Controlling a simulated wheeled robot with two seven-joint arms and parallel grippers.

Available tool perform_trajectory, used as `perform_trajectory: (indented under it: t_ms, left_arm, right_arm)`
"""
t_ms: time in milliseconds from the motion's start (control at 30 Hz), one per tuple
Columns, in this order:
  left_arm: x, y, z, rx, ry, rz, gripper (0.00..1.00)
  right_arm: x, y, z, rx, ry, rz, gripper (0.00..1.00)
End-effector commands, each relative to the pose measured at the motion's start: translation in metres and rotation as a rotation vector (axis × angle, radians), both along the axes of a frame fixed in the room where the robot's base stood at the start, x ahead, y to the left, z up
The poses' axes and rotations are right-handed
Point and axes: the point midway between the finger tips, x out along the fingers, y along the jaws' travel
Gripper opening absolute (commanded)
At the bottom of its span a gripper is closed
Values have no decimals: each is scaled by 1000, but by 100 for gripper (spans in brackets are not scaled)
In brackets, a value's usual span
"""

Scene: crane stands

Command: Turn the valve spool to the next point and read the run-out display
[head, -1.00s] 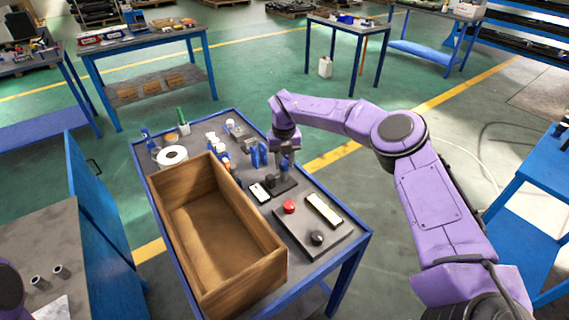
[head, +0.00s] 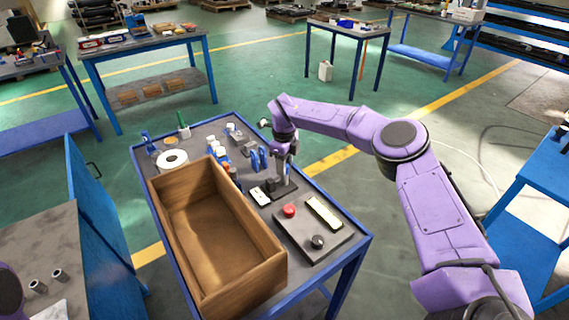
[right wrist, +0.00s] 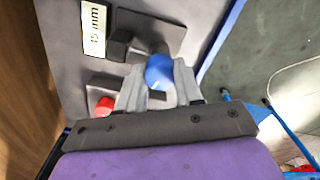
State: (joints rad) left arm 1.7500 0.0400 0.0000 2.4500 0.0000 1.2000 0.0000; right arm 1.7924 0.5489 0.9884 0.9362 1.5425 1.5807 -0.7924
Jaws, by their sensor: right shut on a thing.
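My right gripper (head: 285,172) reaches down onto a small dark stand (head: 284,190) at the table's right side. In the right wrist view my right gripper (right wrist: 158,66) has its fingers on either side of the valve spool's round blue end (right wrist: 160,73) and is shut on it. The grey body below is partly hidden by the fingers. The white display (head: 260,196) lies just left of the stand; in the right wrist view the display (right wrist: 95,29) reads "15 mm" at its end, the first characters unclear. My left gripper is out of view.
An open wooden box (head: 262,262) fills the table's left front. A dark panel with a red button (head: 289,210), black knob (head: 317,242) and pale strip (head: 323,213) lies in front of the stand. Blue uprights (head: 258,160) and small bottles (head: 217,150) stand behind.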

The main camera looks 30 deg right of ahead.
Motion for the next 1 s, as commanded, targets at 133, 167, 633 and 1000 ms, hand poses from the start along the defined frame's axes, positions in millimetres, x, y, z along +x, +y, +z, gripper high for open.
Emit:
perform_trajectory:
  t_ms: [133, 167, 633, 1000]
  left_arm:
    - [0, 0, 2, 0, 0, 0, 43]
    - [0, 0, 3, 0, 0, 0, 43]
    - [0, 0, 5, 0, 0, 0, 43]
    - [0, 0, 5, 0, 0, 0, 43]
  right_arm:
    - [1, -1, 2, 0, -5, 111, 5]
    - [1, -1, 2, 0, -5, 130, 5]
    - [1, -1, 2, 0, -6, 311, 5]
    - [2, -1, 2, -1, -7, 324, 5]
